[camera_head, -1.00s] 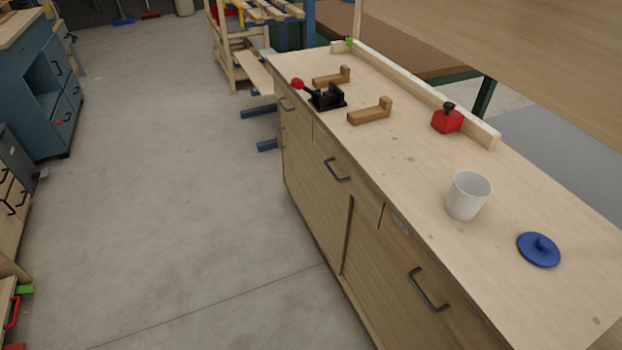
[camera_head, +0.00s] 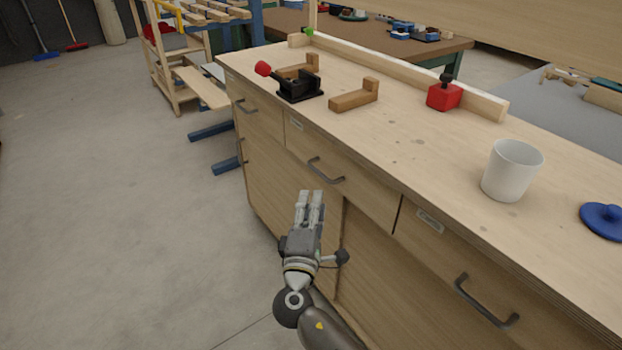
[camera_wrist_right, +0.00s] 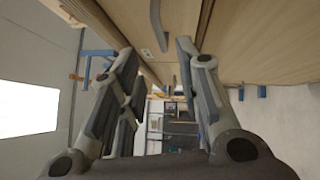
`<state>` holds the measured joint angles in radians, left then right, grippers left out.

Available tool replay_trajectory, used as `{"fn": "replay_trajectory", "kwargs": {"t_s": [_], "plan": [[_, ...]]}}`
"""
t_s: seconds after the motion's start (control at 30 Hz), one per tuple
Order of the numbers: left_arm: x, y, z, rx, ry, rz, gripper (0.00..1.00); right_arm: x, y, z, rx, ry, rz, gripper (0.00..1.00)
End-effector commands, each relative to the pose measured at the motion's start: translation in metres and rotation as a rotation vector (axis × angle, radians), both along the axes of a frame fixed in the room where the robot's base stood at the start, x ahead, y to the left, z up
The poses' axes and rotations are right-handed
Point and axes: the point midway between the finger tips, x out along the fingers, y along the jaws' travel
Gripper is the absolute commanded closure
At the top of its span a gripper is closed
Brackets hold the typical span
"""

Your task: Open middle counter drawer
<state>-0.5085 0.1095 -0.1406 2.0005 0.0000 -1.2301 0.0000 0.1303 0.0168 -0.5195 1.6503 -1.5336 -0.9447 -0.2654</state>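The wooden counter has a row of drawers under its top, all closed. The middle drawer (camera_head: 368,198) has a dark grey bar handle (camera_head: 325,171). My right gripper (camera_head: 310,194) is just below and left of that handle in the head view, apart from it, with its fingers pointing up toward the drawer front. In the right wrist view, the fingers (camera_wrist_right: 155,62) are spread with nothing between them. A grey curved handle (camera_wrist_right: 157,22) shows beyond them near the top of that view. My left gripper is not in view.
The left drawer handle (camera_head: 246,107) and right drawer handle (camera_head: 485,302) stick out from the front. On the counter top (camera_head: 420,150) stand a white cup (camera_head: 510,172), a blue lid (camera_head: 606,219), a red block with a knob (camera_head: 444,95) and a black clamp (camera_head: 299,86).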

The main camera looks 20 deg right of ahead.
Motion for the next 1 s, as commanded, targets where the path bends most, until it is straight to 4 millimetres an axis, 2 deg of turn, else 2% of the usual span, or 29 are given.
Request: {"fn": "replay_trajectory", "kwargs": {"t_s": [0.3,0.5,0.67,0.9,0.93,1.0], "plan": [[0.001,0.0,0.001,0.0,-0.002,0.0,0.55,0.055,-0.025,0.009,0.0,0.0,0.0,0.68],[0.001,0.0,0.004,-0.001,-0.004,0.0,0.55,0.079,-0.036,0.012,0.001,0.002,0.0,0.68],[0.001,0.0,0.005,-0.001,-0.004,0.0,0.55,0.086,-0.039,0.013,0.002,0.003,0.002,0.68],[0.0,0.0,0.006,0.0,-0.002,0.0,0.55,0.087,-0.04,0.012,0.002,0.004,0.002,0.68],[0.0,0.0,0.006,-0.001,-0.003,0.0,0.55,0.087,-0.04,0.012,0.002,0.004,0.002,0.69],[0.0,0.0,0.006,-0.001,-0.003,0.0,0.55,0.087,-0.04,0.012,0.002,0.004,0.002,0.78]]}}
